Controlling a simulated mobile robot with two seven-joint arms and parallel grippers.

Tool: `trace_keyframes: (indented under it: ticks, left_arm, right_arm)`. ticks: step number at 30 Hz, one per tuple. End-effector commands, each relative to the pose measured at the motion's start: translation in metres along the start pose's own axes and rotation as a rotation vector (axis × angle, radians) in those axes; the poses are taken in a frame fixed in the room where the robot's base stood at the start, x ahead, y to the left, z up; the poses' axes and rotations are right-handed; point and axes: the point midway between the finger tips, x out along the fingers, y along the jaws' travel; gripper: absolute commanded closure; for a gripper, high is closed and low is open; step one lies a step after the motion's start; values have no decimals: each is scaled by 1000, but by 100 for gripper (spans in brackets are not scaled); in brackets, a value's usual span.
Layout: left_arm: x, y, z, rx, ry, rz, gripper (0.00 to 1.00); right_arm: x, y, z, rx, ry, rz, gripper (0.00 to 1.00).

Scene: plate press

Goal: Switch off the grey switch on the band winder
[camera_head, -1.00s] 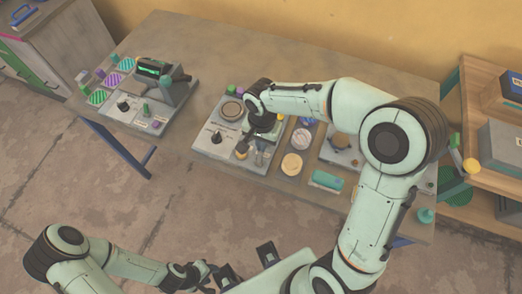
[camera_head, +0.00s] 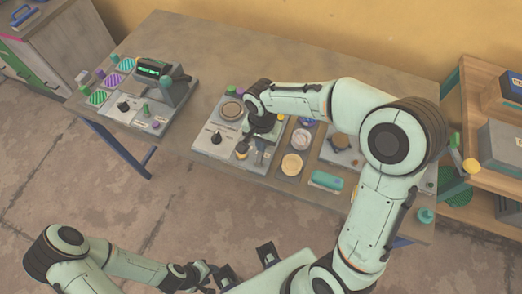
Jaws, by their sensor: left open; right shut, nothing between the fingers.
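Machine panels stand on the table, and their labels are too small to read, so I cannot tell which is the band winder. The left panel (camera_head: 133,118) has a black knob (camera_head: 124,105) and a lit green display (camera_head: 152,69). The middle panel (camera_head: 208,150) has a black knob (camera_head: 217,138). I cannot pick out a grey switch for certain. My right gripper (camera_head: 262,150) is shut and empty, pointing down over the middle panel and hiding part of it. My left gripper (camera_head: 203,278) is open, low in front of the table and away from the panels.
A tray area holds round discs (camera_head: 292,164) and a teal roll (camera_head: 327,180) right of the middle panel. A wooden shelf (camera_head: 480,150) with boxes stands at the right. The table (camera_head: 215,70) is clear behind the panels and between the left and middle ones.

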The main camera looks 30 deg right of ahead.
Motion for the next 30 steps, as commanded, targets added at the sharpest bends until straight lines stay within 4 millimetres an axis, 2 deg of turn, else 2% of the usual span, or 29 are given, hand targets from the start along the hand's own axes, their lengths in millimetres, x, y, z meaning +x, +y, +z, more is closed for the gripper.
trace_keyframes:
  ticks: [30]
  left_arm:
    - [5, -2, 1, -1, -3, -1, 57]
  right_arm:
    - [6, 0, 0, 0, 0, 0, 100]
